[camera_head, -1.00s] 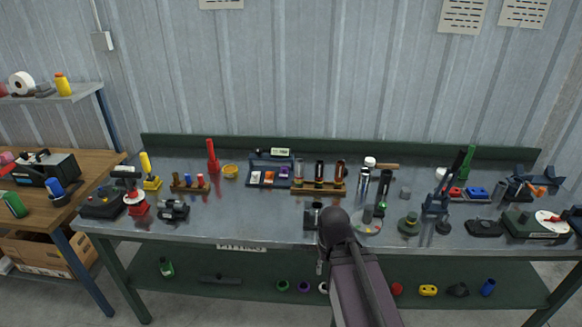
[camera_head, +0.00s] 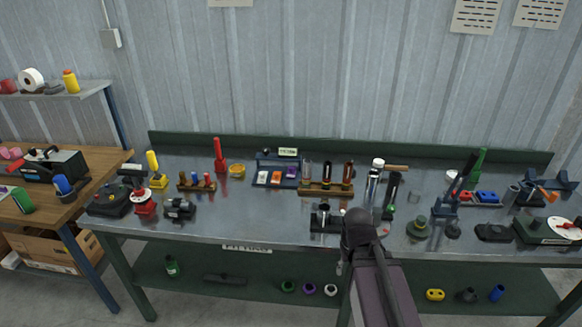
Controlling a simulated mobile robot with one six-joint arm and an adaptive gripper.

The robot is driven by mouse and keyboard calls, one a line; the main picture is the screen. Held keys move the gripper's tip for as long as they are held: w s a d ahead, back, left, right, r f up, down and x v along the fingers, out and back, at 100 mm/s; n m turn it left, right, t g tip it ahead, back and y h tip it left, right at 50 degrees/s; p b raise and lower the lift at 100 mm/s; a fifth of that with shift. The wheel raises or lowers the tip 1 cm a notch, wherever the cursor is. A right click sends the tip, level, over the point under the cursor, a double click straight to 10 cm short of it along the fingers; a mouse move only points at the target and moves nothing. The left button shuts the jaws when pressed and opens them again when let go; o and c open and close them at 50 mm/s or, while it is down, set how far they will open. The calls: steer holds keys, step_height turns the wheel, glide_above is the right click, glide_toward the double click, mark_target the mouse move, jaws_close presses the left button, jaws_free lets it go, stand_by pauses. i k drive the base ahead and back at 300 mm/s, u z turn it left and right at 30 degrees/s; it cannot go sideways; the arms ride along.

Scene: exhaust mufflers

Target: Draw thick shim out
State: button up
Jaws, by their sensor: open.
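I cannot pick out the thick shim for certain at this size. A black fixture (camera_head: 325,219) with a metallic part stands at the bench's front edge, just left of my arm. A blue-grey holder (camera_head: 262,178) farther back carries small white, orange and purple pieces. My dark arm rises from the bottom, right of centre, and its rounded joint overlaps the bench's front edge. My gripper's fingers do not show; the arm hides that end. The bench just behind the joint is also hidden.
The metal workbench (camera_head: 270,219) is crowded. A wooden rack with tubes (camera_head: 327,188), a silver cylinder (camera_head: 373,186) and a green-based round part (camera_head: 417,229) stand near the arm. A lower shelf (camera_head: 390,290) holds loose rings. Bare bench shows left of the black fixture.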

mark_target(291, 173)
steer(key=z, duration=0.05)
steer(key=i, duration=1.1)
steer(key=z, duration=0.1)
